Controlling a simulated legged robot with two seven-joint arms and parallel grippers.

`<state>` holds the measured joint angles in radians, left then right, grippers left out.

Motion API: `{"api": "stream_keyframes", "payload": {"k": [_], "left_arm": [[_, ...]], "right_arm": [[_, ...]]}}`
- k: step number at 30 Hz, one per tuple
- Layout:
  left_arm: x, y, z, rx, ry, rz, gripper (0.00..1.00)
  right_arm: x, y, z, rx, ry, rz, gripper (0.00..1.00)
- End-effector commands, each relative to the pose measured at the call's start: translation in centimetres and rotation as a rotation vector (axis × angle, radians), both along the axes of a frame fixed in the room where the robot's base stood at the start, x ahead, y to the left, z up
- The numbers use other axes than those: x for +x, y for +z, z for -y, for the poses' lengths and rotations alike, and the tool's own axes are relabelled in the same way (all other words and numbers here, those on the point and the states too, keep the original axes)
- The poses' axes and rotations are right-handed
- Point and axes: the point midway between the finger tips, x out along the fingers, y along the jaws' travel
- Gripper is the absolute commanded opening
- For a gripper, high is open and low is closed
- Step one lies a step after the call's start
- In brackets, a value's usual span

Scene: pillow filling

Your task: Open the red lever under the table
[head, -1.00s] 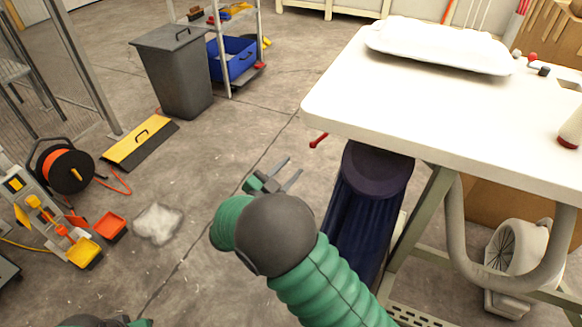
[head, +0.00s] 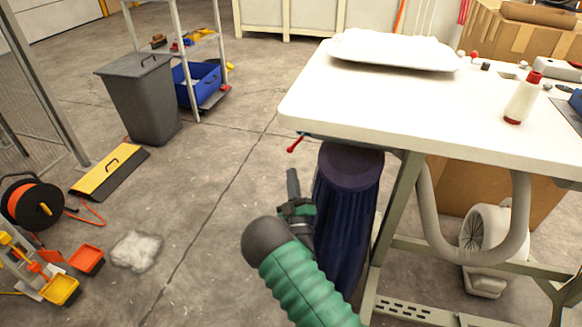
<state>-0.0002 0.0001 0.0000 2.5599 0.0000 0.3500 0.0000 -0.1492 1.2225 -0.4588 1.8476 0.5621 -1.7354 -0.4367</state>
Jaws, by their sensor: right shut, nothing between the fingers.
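The red lever (head: 295,144) sticks out from under the table's (head: 400,128) near left edge, its red end pointing down and to the left. My right gripper (head: 292,175) stands upright just below the lever, with its fingers together and nothing seen between them. In the picture its tips are a little short of the lever; I cannot tell the gap in depth. A dark blue fabric bag (head: 345,215) hangs under the table just right of the gripper. My left gripper is out of view.
A white pillow (head: 392,50) and a red-capped bottle (head: 523,98) are on the table. The table's green leg (head: 396,215) and a grey hose (head: 432,225) stand right of the bag. The floor left of the gripper is open, with white fluff (head: 135,250) on it.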

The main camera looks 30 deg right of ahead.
Motion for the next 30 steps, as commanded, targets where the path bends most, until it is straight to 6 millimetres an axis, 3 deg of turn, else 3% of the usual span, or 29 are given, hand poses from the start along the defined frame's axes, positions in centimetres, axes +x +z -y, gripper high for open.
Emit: {"api": "stream_keyframes", "payload": {"k": [3, 9, 30], "left_arm": [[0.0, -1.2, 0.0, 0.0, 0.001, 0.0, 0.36], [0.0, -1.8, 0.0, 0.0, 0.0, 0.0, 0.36], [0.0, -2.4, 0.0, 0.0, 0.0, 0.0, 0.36]], "right_arm": [[1.8, 0.6, 1.1, 0.002, -0.001, 0.003, 0.0], [3.6, 1.7, 2.3, 0.006, -0.002, 0.001, 0.0], [4.1, 2.1, 2.0, 0.036, -0.003, 0.039, 0.0]]}}
